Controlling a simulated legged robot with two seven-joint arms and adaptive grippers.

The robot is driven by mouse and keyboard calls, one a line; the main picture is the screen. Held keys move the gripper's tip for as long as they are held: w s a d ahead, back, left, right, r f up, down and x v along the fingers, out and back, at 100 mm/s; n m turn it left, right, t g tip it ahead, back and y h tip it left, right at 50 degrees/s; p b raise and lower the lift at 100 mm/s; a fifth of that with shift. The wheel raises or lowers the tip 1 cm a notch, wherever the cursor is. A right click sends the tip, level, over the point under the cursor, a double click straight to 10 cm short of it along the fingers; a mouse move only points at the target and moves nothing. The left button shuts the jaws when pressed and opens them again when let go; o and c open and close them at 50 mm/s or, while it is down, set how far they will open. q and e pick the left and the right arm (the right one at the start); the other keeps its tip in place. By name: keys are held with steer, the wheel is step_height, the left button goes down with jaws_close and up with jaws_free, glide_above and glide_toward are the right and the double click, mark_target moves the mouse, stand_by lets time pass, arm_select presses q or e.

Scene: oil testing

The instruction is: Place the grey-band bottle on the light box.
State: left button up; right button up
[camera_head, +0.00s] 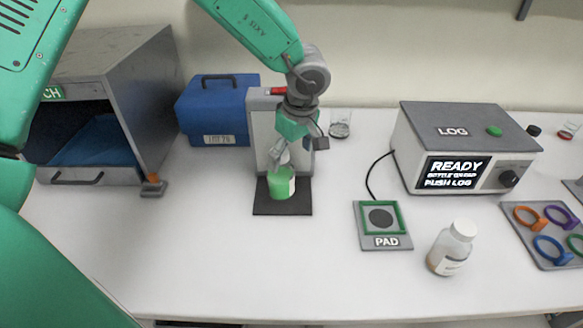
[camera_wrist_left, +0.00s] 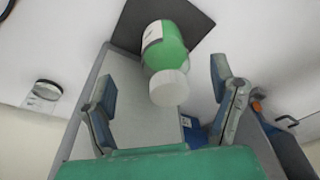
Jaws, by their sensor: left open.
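A bottle with green contents, a white label and a white cap (camera_head: 281,187) stands upright on a black mat (camera_head: 283,208) in front of an upright grey panel (camera_head: 263,130), which looks like the light box. My left gripper (camera_head: 283,158) is open just above this bottle. In the left wrist view, the bottle (camera_wrist_left: 171,47) has its cap between the spread fingers (camera_wrist_left: 163,85), with gaps on both sides. A second, pale bottle with a white cap (camera_head: 452,248) stands at the right near the pad. My right gripper is not in view.
A log device (camera_head: 465,130) reading READY stands at the right, with a pad (camera_head: 383,240) in front. A tray of coloured rings (camera_head: 543,262) lies far right. A blue case (camera_head: 215,105) and grey cabinet (camera_head: 140,90) stand left. The front middle of the table is clear.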

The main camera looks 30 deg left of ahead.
arm_select(q)
steer(key=r, duration=0.2)
steer(key=a+r, duration=0.1)
steer(key=r, duration=0.2)
steer(key=shift+s, duration=0.15)
steer(key=shift+d+r, duration=0.35)
steer(key=shift+d, duration=0.55)
